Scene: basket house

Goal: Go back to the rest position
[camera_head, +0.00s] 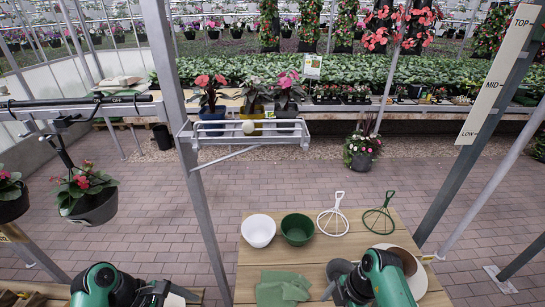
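My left gripper (156,293) is low at the left, at the bottom edge, beside the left arm's green and black wrist. It is partly cut off by the frame, and its fingers cannot be made out. My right gripper (336,285) is at the bottom centre-right, over the front of the wooden table (330,250). The green arm above it hides much of it, so its opening is unclear. I see nothing held in either one.
On the table are a white pot (258,231), a green pot (297,229), a white hanger (332,215), a green hanger (380,215) and green cloths (282,288). Grey posts (185,130) flank the space. A potted plant (87,195) hangs at left from a bar (75,101).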

